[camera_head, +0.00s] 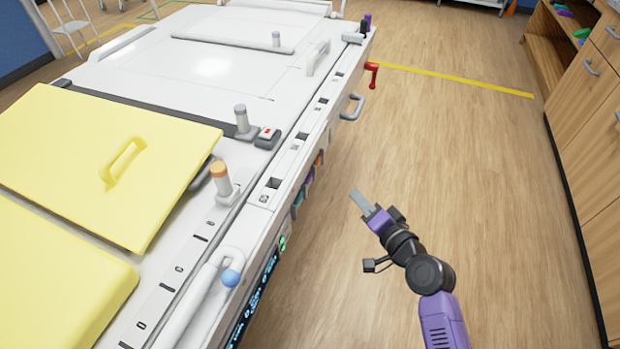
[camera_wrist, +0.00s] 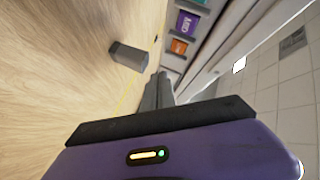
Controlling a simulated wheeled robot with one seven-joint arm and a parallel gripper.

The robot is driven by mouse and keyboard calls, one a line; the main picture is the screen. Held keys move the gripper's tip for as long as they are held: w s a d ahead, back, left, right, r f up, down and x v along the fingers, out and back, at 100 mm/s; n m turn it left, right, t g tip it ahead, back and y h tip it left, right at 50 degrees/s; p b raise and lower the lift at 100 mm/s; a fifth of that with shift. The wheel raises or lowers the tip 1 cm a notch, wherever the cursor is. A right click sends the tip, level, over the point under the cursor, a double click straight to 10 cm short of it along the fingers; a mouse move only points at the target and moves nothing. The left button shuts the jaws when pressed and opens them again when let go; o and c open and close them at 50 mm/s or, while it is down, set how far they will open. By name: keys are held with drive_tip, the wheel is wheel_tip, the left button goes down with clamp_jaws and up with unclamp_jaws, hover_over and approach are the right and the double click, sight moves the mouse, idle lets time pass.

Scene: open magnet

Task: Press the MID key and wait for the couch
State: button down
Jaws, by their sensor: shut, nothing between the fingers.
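My gripper (camera_head: 357,197) is shut and empty, out over the floor to the right of the couch's side in the head view. In the wrist view its grey fingers (camera_wrist: 157,92) are together, pointing past the couch's side. A dark panel with lit blue markings (camera_head: 262,285) is on the couch's near side, with green marks (camera_head: 283,243) above it. I cannot read which of its keys is MID. The white couch (camera_head: 215,70) carries yellow pads (camera_head: 60,140). My gripper is apart from the couch and panel.
Coloured labelled items sit along the couch's side, one purple (camera_wrist: 187,23) and one orange (camera_wrist: 179,46). A red crank (camera_head: 372,70) and a grey handle (camera_head: 352,107) stick out farther along. Wooden cabinets (camera_head: 590,130) stand right. The floor between is clear.

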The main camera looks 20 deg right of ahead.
sight(308, 182)
drive_tip(key=shift+a, duration=0.1)
drive_tip(key=shift+w+a+p, duration=0.7)
drive_tip(key=shift+w+a, duration=0.15)
drive_tip(key=shift+a, duration=0.3)
drive_tip(key=shift+w+a+p, duration=0.7)
drive_tip(key=shift+w+a, duration=0.15)
drive_tip(key=shift+a, duration=0.35)
drive_tip(key=shift+w+a+p, duration=0.7)
drive_tip(key=shift+w+a, duration=0.15)
drive_tip(key=shift+a, duration=0.3)
drive_tip(key=shift+w, duration=0.1)
drive_tip(key=shift+w+a, duration=0.2)
drive_tip(key=shift+a, duration=0.1)
